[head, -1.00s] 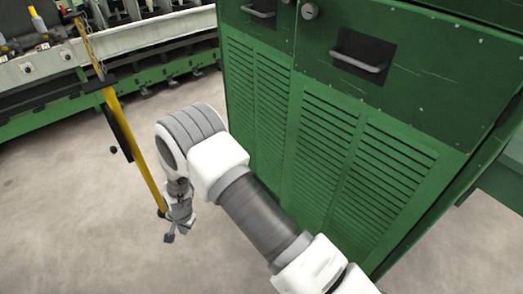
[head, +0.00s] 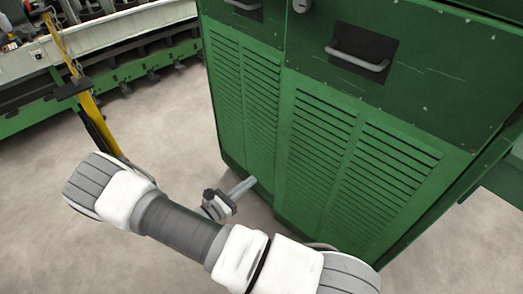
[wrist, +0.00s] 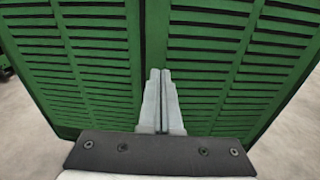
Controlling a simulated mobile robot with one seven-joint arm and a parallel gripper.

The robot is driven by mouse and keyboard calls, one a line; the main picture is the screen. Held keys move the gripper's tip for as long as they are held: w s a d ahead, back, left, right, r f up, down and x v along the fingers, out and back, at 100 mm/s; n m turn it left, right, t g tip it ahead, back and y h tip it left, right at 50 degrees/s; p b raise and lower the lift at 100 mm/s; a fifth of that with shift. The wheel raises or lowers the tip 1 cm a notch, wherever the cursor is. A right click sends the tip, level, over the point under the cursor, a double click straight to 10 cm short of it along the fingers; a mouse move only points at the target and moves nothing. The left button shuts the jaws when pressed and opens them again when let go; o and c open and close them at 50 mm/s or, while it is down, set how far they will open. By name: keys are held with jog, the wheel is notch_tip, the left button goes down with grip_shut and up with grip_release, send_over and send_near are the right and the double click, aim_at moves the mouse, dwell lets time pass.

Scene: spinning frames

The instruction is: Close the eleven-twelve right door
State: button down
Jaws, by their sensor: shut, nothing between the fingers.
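A green cabinet carries two louvred doors side by side. The right door (head: 350,150) has a grey bar handle (head: 357,60) in a dark recess; the left door (head: 243,95) stands beside it. The right door's lower edge seems slightly proud of the left one; I cannot tell its exact gap. No door number is readable. My gripper (head: 250,181) is shut and empty, low by the cabinet front near the doors' meeting edge. In the wrist view, its fingers (wrist: 160,74) point at the vertical strip between the louvred panels; contact is unclear.
A round knob (head: 301,5) sits high near the seam. A yellow post (head: 88,110) stands at the left, before a long green-and-white machine (head: 120,45). The grey floor (head: 165,120) between post and cabinet is clear. A green ledge (head: 495,180) shows at the right.

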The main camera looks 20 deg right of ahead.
jog(key=n+t+b, duration=0.1)
jog(key=b, duration=0.2)
send_near(282, 149)
jog(key=x, duration=0.6)
jog(key=shift+w+d, duration=0.25)
jog(key=shift+d, duration=0.1)
jog(key=shift+d, duration=0.1)
